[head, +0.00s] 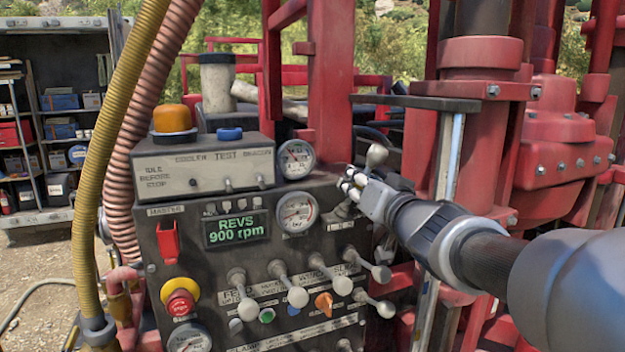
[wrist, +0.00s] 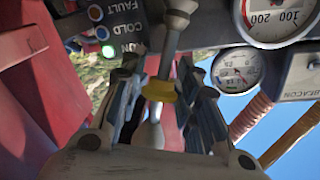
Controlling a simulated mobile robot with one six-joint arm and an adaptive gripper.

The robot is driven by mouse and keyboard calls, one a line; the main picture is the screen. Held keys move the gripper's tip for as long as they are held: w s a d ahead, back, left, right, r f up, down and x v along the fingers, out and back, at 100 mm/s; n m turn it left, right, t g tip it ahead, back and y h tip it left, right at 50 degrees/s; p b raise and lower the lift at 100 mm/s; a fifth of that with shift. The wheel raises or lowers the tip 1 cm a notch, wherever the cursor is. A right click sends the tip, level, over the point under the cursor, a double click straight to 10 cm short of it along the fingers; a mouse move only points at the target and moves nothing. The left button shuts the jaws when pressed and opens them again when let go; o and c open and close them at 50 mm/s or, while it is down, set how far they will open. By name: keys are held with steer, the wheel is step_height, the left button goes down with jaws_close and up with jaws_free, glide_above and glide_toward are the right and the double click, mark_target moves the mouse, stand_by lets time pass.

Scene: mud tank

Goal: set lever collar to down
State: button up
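A lever with a pale round knob (head: 376,155) stands at the upper right of the control panel, leaning right. In the wrist view, which is upside down, its shaft (wrist: 170,55) runs between my fingers and carries a yellow collar (wrist: 159,90). The knob (wrist: 150,135) is on the palm side of the collar there. My gripper (head: 351,184) reaches in from the right, at the lever just below the knob. Its two fingers (wrist: 164,92) are on either side of the collar with little room. Whether both touch it is unclear. In the head view the fingers hide the collar.
The panel (head: 155,250) has several pale-knobbed levers (head: 297,296) below, a red switch (head: 167,240), a red-and-yellow stop button (head: 180,303) and gauges (head: 297,212). A grey box (head: 205,170) is on top. Red machine columns (head: 480,120) stand close on the right.

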steer(key=shift+o, duration=1.3)
steer(key=shift+s+r, duration=0.1)
steer(key=shift+s, duration=0.05)
steer(key=shift+o, duration=0.9)
steer(key=v, duration=1.2)
steer(key=shift+d, duration=0.1)
